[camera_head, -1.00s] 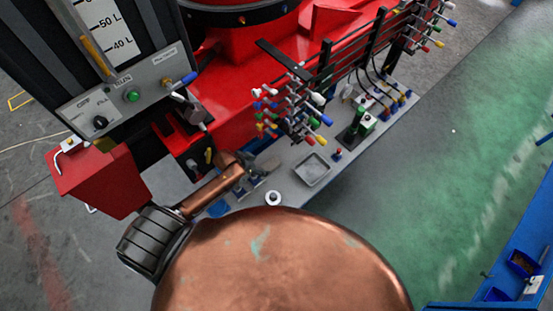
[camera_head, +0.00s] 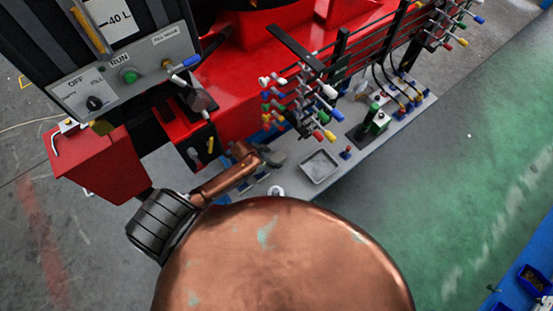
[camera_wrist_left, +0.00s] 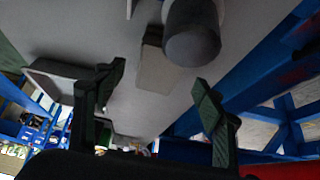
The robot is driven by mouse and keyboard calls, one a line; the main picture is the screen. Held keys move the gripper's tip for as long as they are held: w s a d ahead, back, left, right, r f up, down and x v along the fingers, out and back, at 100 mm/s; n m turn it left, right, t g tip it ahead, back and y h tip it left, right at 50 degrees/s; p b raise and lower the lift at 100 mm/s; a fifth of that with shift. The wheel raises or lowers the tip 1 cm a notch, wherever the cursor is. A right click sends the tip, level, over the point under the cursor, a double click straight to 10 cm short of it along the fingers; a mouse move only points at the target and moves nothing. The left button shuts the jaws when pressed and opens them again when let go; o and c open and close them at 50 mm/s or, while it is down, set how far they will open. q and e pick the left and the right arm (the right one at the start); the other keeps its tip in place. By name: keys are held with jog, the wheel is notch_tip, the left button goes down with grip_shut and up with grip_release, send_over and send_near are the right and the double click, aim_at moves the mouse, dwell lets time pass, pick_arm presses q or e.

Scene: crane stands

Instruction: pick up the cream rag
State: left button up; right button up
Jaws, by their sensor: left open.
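In the left wrist view, a pale beige, block-like thing (camera_wrist_left: 155,68) lies on the grey surface beyond and between my fingertips. It may be the cream rag, folded, but the dim picture does not make this sure. My left gripper (camera_wrist_left: 160,92) is open, with its two dark fingers apart and nothing between the tips. In the head view my left gripper (camera_head: 268,157) is over the grey bench top, left of a tray, and no cream rag can be made out there. My right gripper is not in view.
A grey metal tray (camera_head: 320,167) lies on the bench; it also shows in the left wrist view (camera_wrist_left: 55,82). A dark grey cylinder (camera_wrist_left: 192,35) stands beside the beige thing. A white ring (camera_head: 276,191) is near the bench edge. Colored levers (camera_head: 300,100) rise behind.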

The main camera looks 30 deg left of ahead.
aim_at(275, 159)
pick_arm(q)
jog(key=shift+x, duration=1.35)
jog(key=shift+c, duration=0.2)
jog(key=c, duration=1.2)
jog(key=shift+r, duration=0.15)
notch_tip(275, 159, up, 10)
